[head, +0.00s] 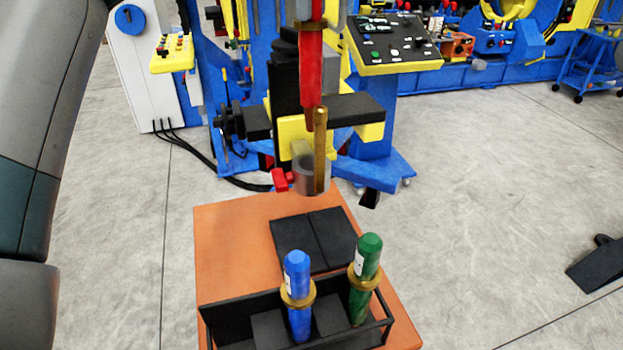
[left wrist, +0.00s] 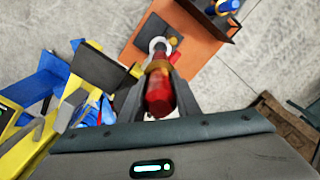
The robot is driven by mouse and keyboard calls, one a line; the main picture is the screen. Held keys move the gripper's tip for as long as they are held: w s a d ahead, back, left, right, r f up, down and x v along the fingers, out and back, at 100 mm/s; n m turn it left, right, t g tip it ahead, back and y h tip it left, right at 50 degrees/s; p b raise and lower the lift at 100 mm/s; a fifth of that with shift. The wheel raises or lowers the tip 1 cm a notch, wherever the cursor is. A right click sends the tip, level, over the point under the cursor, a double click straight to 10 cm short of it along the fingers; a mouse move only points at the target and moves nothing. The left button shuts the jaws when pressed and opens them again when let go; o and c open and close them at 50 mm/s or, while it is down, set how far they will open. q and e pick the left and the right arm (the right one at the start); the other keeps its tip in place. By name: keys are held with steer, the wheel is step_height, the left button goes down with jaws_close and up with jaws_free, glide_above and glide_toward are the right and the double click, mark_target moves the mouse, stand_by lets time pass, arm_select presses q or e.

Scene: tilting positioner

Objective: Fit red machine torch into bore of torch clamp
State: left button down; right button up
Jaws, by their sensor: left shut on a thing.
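The red machine torch (head: 311,75) hangs tip down, nearly upright, with a brass collar near its top. My left gripper (head: 318,12) is shut on it at the collar, at the top edge of the head view. The left wrist view shows the torch's red end (left wrist: 159,92) between the two fingers. The torch clamp (head: 305,172) is a grey ring with a red knob (head: 281,180) and an upright brass strip. In the head view the tip is above the ring, apart from it. In the left wrist view the ring (left wrist: 157,42) shows beyond the collar, its bore partly hidden. My right gripper is not in view.
A blue torch (head: 298,270) and a green torch (head: 367,258) stand in a black rack (head: 240,305) on an orange table (head: 225,240). The blue and yellow positioner stands behind the clamp, with a control panel (head: 393,40) at its right. Floor at the right is mostly clear.

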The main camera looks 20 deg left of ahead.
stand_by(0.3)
arm_select(q)
glide_above(311, 130)
steer(key=w, duration=0.1)
step_height(311, 130, down, 12)
steer(key=shift+w+a+r+b, duration=0.1)
steer(key=shift+a+b, duration=0.05)
steer(key=shift+b, duration=0.3)
step_height(311, 130, down, 11)
steer(key=p, duration=0.3)
steer(key=shift+f, duration=0.4)
